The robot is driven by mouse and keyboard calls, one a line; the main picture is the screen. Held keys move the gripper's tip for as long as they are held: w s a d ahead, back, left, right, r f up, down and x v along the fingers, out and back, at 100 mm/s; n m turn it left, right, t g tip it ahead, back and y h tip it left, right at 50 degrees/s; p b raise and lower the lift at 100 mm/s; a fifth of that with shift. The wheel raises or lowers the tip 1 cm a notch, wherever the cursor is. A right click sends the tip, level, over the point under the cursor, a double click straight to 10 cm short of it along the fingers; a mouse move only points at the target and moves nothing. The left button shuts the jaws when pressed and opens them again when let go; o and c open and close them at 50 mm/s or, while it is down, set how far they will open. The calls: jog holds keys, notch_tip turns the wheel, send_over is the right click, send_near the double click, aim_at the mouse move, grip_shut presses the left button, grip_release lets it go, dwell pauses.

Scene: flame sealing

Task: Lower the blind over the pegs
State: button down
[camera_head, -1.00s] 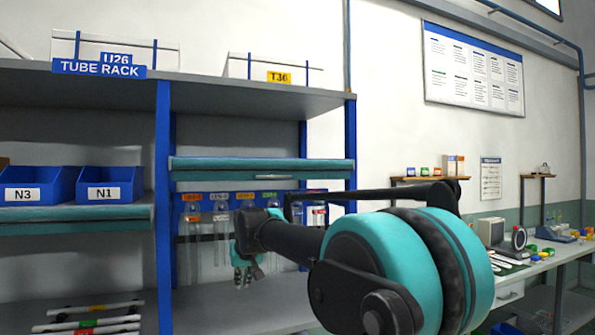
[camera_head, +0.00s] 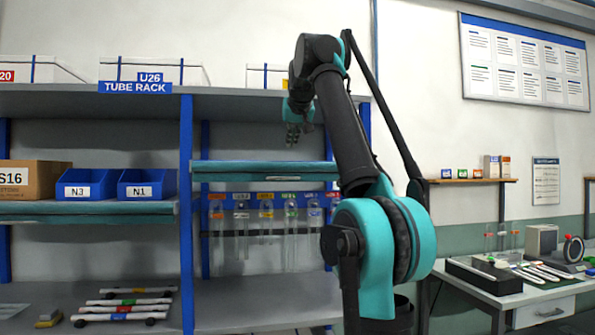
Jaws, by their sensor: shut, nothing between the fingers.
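The blind shows as a teal horizontal band (camera_head: 230,170) between the blue posts of the rack, with a pale strip along its lower part. It is raised, and the row of pegs below is uncovered. The pegs are on a blue strip with coloured labels (camera_head: 266,197), and clear tubes (camera_head: 243,235) hang beneath them. My gripper (camera_head: 293,138) is shut and empty, pointing down in front of the space between the top shelf and the blind. It looks apart from the blind. My arm hides the right end of the blind and pegs.
The top shelf (camera_head: 240,103) is just behind my wrist and holds white boxes. Blue bins (camera_head: 148,184) and a cardboard box (camera_head: 33,180) sit on the left shelf. White-handled rods (camera_head: 125,306) lie on the bottom shelf. A workbench (camera_head: 545,300) stands at right.

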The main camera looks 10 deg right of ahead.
jog(key=shift+s+f+x, duration=0.25)
jog(key=shift+f+x, duration=0.1)
jog(key=shift+x, duration=1.75)
jog(key=shift+s+f+x, duration=0.25)
jog(key=shift+f+x, duration=0.1)
jog(key=shift+x, duration=1.7)
jog(key=shift+s+f+x, duration=0.2)
jog(key=shift+f+x, duration=0.15)
jog(key=shift+x, duration=1.75)
jog(key=shift+s, duration=0.1)
jog(key=shift+f, duration=0.1)
notch_tip(320, 180, down, 55)
jog(key=shift+r, duration=0.3)
